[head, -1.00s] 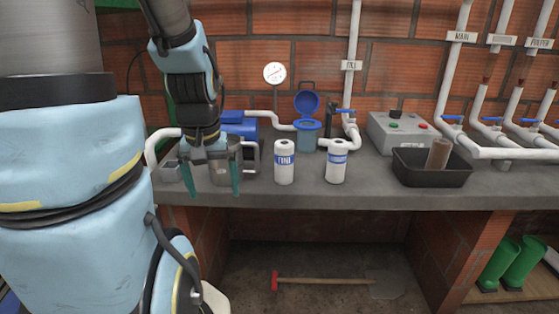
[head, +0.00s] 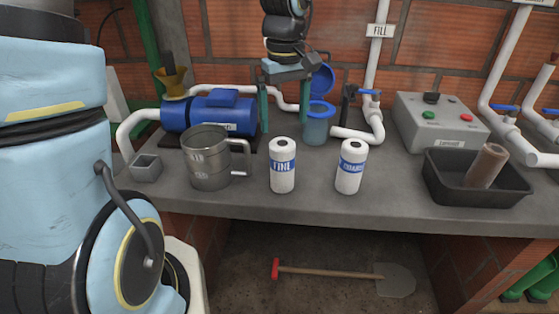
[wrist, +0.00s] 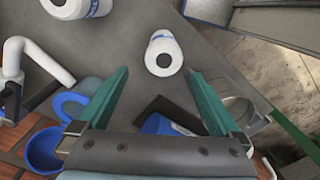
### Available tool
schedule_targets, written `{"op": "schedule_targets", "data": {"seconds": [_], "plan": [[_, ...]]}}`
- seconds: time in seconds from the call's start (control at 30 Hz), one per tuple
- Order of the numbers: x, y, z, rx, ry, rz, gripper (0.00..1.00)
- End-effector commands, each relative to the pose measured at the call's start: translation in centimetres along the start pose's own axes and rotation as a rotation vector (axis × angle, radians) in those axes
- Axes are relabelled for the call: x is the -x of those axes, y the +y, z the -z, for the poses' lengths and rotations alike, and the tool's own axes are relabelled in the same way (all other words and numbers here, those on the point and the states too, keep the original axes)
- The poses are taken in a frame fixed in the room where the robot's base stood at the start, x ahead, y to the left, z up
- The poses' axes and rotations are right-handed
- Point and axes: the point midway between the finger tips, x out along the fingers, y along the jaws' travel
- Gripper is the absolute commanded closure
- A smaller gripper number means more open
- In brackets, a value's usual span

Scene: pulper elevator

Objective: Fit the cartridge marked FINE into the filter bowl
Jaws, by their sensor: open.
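The FINE cartridge (head: 283,168), a white cylinder with a blue band, stands upright on the counter. In the wrist view its top with a dark hole (wrist: 164,52) lies just beyond and between my fingertips, apart from them. My gripper (head: 287,118) is open and empty, pointing down behind and above that cartridge; the wrist view shows both teal fingers spread (wrist: 158,75). The filter bowl (head: 316,128) is a translucent blue cup with a blue rim, its blue lid (head: 322,79) raised, partly hidden by my gripper. The bowl's inside cannot be seen clearly.
A second white cartridge (head: 350,167), apparently marked COARSE, stands right of FINE. A metal mug (head: 207,160) and blue pump (head: 226,116) are to the left. A black tray (head: 503,196) with a brown cylinder (head: 486,167) and grey control box (head: 437,122) are right.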

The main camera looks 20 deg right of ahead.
Motion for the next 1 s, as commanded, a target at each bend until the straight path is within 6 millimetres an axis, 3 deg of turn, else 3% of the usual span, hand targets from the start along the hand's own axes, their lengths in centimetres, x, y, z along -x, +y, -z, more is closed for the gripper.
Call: {"op": "schedule_targets", "data": {"seconds": [0.1, 0.37, 0.6, 0.9, 1.0], "plan": [[-1.6, -0.1, 0.0, -0.001, -0.002, 0.002, 0.00], [-3.6, -0.4, -0.2, -0.001, -0.003, 0.002, 0.00], [-7.0, -0.7, -0.4, -0.002, -0.002, 0.001, 0.00], [-7.6, -0.6, -0.3, -0.002, 0.001, -0.001, 0.00], [-7.6, -0.6, -0.3, -0.002, 0.001, -0.001, 0.09]]}}
